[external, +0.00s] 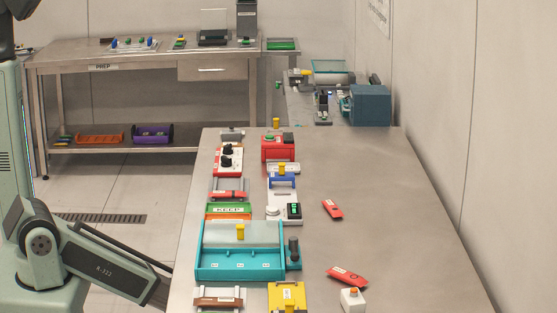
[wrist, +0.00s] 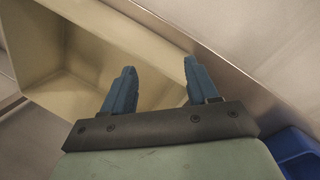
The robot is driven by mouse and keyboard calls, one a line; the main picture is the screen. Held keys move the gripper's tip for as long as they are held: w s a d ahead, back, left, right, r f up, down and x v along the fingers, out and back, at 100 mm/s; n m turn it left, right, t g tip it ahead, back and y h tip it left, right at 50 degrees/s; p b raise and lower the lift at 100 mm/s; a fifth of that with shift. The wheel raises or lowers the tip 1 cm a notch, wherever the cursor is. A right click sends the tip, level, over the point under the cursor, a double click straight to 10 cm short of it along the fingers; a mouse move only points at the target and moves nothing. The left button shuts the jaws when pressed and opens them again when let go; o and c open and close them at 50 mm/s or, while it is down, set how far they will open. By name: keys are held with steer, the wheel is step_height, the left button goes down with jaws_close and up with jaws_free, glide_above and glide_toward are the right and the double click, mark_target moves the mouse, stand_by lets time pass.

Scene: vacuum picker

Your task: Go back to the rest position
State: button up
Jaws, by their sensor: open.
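My gripper (wrist: 158,82) shows in the wrist view with its two blue fingers apart and nothing between them. Beyond the fingers are a beige box-like recess and a metal edge. In the external view my green arm is folded low at the left, beside the long steel table (external: 385,200). The gripper itself cannot be made out there.
The table bears a teal tray (external: 240,275), a red box (external: 278,148), a yellow block (external: 286,297) and two red packets (external: 332,210) (external: 347,277). The table's right side is mostly clear. A prep bench (external: 150,58) stands at the back left. A blue bin (wrist: 298,150) shows in the wrist view.

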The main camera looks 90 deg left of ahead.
steer(key=s+d+r+m+g+y, duration=0.1)
steer(key=s+d+m+g, duration=0.2)
steer(key=s+d, duration=0.5)
steer(key=s+d+r+m+g+y, duration=0.1)
steer(key=s+d+m+g, duration=0.2)
steer(key=s+d, duration=0.6)
steer(key=s+m, duration=0.1)
steer(key=s, duration=0.4)
steer(key=shift+d+g+y, duration=0.25)
steer(key=shift+g+y, duration=0.05)
steer(key=shift+g, duration=0.1)
steer(key=shift+s, duration=0.1)
